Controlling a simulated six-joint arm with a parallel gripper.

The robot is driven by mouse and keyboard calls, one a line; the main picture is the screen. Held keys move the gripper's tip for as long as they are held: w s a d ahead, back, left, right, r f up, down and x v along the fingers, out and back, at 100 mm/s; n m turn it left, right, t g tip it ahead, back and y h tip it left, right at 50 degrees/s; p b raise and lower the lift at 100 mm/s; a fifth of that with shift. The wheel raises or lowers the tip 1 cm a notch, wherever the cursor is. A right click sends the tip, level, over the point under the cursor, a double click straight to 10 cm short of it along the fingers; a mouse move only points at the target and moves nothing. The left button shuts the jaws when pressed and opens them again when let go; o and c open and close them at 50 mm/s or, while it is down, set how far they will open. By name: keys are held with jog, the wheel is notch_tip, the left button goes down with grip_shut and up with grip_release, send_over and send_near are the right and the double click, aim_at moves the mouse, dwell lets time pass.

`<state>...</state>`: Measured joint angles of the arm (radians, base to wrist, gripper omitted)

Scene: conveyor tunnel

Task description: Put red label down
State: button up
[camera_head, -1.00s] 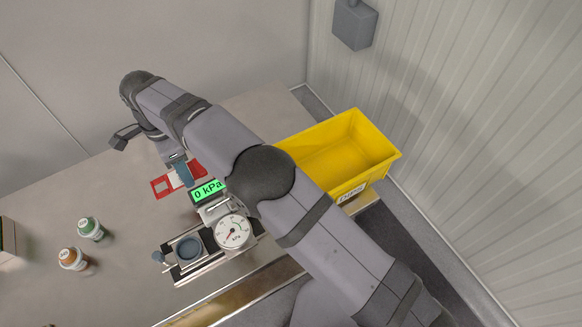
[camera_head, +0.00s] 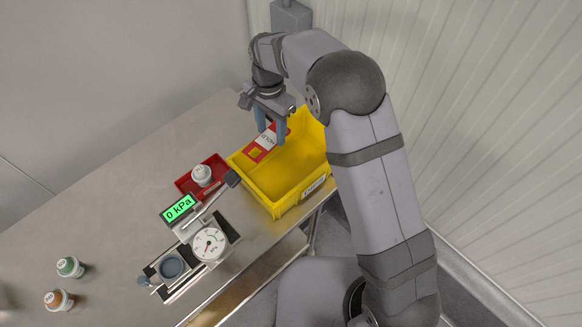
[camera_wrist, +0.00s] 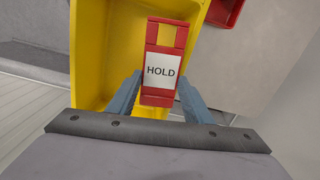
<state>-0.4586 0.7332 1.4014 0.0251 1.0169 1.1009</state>
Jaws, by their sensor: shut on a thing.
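In the wrist view the label (camera_wrist: 161,72) reads "HOLD" and sits between the two blue-grey fingers (camera_wrist: 158,98). The gripper holds it over the yellow bin (camera_head: 290,196), near the bin's far left side. In the wrist view the bin (camera_wrist: 88,60) lies beneath and to the left of the label. How high the label hangs over the bin's floor is hard to tell.
A red tray (camera_head: 187,184) with a white-capped bottle (camera_head: 202,175) is left of the bin. A gauge device with a dial (camera_head: 209,244) and a "0 kPa" display (camera_head: 179,208) stands in front. Green (camera_head: 70,267) and orange (camera_head: 58,300) bottles are far left. The table's middle left is clear.

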jog(key=m+p, duration=0.1)
jog(key=p, duration=0.1)
send_over(283, 178)
jog(key=w, duration=0.1)
jog(key=f, duration=0.2)
jog(key=shift+s+d+f+p, duration=0.15)
jog(key=shift+f+p, duration=0.75)
jog(key=shift+f, duration=1.65)
jog(key=shift+s+a+f+p, duration=0.15)
jog(key=shift+f+p, duration=0.7)
jog(key=shift+f, duration=1.7)
jog(key=shift+d+f, duration=0.1)
jog(key=shift+f, duration=0.1)
jog(key=o, duration=1.5)
notch_tip(283, 178, up, 12)
jog(key=b, duration=0.3)
jog(key=shift+d+r+b, duration=0.2)
jog(key=shift+b, duration=0.2)
